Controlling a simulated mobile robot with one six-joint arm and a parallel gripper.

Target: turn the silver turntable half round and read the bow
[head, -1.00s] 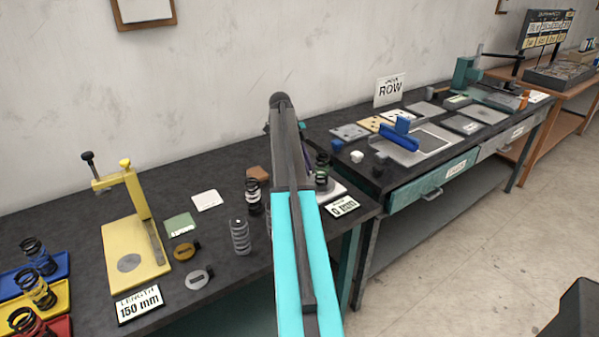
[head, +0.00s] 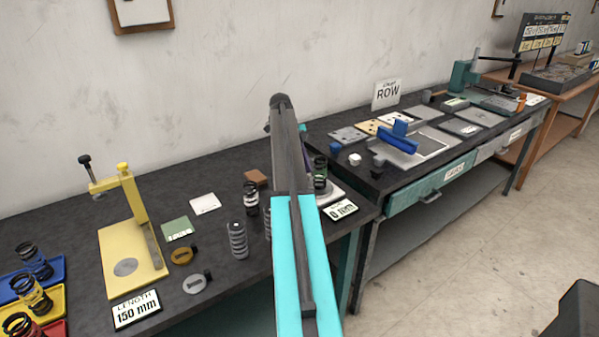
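A pale silver base (head: 333,194), which looks like the turntable, shows only in part at the right end of the near bench; my arm hides its left side. A dark coil spring (head: 320,172) with some green on it stands upright at this base. A readout card (head: 341,210) showing 0 mm stands in front; its top line is too small to read surely. My arm, turquoise and dark grey, reaches up the middle of the head view across this spot. My gripper does not show, so I cannot see whether it touches anything.
Left of my arm, several springs stand on the bench, one grey (head: 237,240). A yellow gauge stand (head: 133,262) has a 150 mm card (head: 137,309). Coloured trays (head: 40,287) hold springs. The second bench carries plates and a blue block (head: 400,140).

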